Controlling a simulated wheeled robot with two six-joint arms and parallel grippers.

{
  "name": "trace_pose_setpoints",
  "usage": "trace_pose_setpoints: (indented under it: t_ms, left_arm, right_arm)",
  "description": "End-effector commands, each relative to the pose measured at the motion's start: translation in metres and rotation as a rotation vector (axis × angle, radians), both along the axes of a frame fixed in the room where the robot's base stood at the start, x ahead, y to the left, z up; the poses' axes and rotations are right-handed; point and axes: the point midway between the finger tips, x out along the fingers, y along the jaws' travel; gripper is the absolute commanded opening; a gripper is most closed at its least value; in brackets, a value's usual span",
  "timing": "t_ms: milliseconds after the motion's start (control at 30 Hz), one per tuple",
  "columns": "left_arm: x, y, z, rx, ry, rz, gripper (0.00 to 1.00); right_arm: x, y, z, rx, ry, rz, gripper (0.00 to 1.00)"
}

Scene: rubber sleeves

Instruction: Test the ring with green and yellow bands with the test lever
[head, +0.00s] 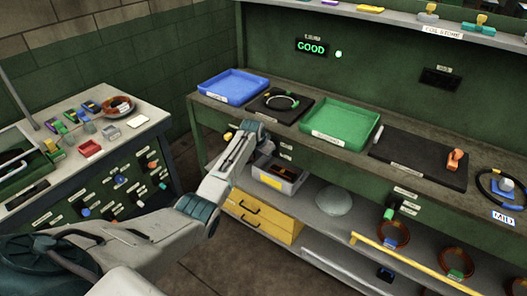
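A thin pale ring (281,94) with what look like green and yellow bands lies on a black pad (263,109) on the bench, between a blue tray and a green tray. An orange lever-like piece (455,157) stands at the right end of a longer black board (415,152). Its role as the test lever cannot be read. My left arm reaches in from the lower left, and its end (262,138) is in front of the bench edge, below the ring's pad and apart from the ring. Its fingers cannot be made out. My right gripper is not in view.
The blue tray (234,82) and green tray (343,113) flank the pad. A wall display (311,48) reads GOOD beside a lit green lamp (338,54). A dark cable ring (486,190) lies far right. A cluttered side table (110,150) stands left; shelves below hold drawers and coils.

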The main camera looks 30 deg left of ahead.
Motion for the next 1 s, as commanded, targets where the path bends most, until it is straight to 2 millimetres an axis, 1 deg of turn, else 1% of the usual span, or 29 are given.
trace_pose_setpoints:
  t_ms: [200,433,467,500,567,867,1000]
  left_arm:
    - [0.0013,0.0005,0.0021,0.002,0.008,0.001,0.0]
    - [0.0014,0.0007,0.0024,0.002,0.007,0.001,0.0]
    - [0.0014,0.0008,0.0025,0.002,0.007,0.001,0.32]
    - [0.0014,0.0008,0.0025,0.002,0.007,0.001,0.4]
    - [0.0013,0.0007,0.0023,0.002,0.007,0.001,0.52]
    - [0.0005,0.0003,0.0015,0.002,0.008,0.0,0.52]
    - [-0.0025,0.0004,0.0065,0.002,0.008,0.0,0.52]
  right_arm:
    - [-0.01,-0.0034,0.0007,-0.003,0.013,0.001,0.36]
    - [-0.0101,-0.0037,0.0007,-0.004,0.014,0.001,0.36]
    - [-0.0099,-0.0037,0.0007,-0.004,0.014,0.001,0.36]
    - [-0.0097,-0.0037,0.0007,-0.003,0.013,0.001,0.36]
    - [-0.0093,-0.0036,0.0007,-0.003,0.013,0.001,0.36]
    - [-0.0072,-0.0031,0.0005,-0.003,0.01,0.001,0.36]
    - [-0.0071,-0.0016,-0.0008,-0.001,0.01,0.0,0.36]
